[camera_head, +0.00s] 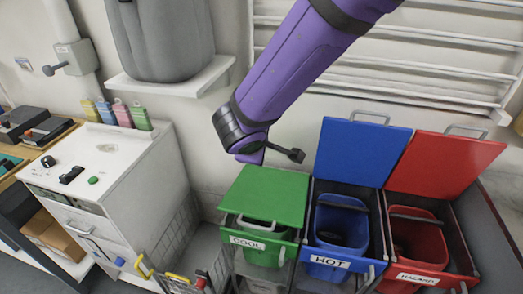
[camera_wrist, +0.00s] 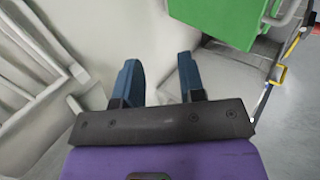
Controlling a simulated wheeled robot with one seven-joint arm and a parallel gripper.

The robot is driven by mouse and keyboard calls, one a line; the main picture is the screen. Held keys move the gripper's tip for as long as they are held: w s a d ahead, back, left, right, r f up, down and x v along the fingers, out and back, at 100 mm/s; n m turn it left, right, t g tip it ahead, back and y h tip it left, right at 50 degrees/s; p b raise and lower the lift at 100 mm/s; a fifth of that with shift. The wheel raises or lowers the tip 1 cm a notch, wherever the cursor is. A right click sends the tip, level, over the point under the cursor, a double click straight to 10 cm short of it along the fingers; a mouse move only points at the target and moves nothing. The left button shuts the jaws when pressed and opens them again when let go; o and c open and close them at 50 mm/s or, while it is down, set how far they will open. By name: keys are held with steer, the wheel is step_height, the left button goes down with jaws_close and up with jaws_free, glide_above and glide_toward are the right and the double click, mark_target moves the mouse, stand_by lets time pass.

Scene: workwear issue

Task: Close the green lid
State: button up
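The green lid (camera_head: 265,195) lies low over the green COOL bin (camera_head: 262,246) in the head view. Its grey handle (camera_head: 257,225) is at the front edge, and a dark gap shows under that edge. I cannot tell whether it is fully down. In the wrist view, a green panel, seemingly this lid (camera_wrist: 232,20), is at the upper right, beyond and apart from the fingers. My gripper (camera_wrist: 158,62) is open, with its two blue fingers apart and nothing between them. In the head view my purple arm reaches down above and behind the lid; the fingers are not visible there.
Right of the green bin stand the HOT bin (camera_head: 325,264) with its blue lid (camera_head: 362,152) raised, and the HAZARD bin (camera_head: 418,281) with its red lid (camera_head: 446,164) raised. A white cabinet (camera_head: 148,185) and wire basket (camera_head: 185,270) are left. A wall shelf (camera_head: 180,84) is above.

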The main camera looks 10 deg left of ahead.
steer(key=shift+v, duration=1.9)
steer(key=d+r+m+g+h, duration=0.1)
steer(key=d+r+m, duration=0.4)
steer(key=d, duration=0.7)
steer(key=d+r+m+g+h, duration=0.1)
steer(key=d+r+m+h, duration=0.15)
steer(key=d+r, duration=0.75)
steer(key=s+d+r+m+g+y, duration=0.1)
steer(key=s+d+r+m+y, duration=0.2)
steer(key=s+d+m, duration=0.6)
steer(key=s+d+y, duration=0.1)
steer(key=s+d, duration=0.6)
steer(key=d, duration=0.2)
steer(key=shift+d, duration=0.25)
steer(key=shift+s+m, duration=0.35)
steer(key=shift+s, duration=0.1)
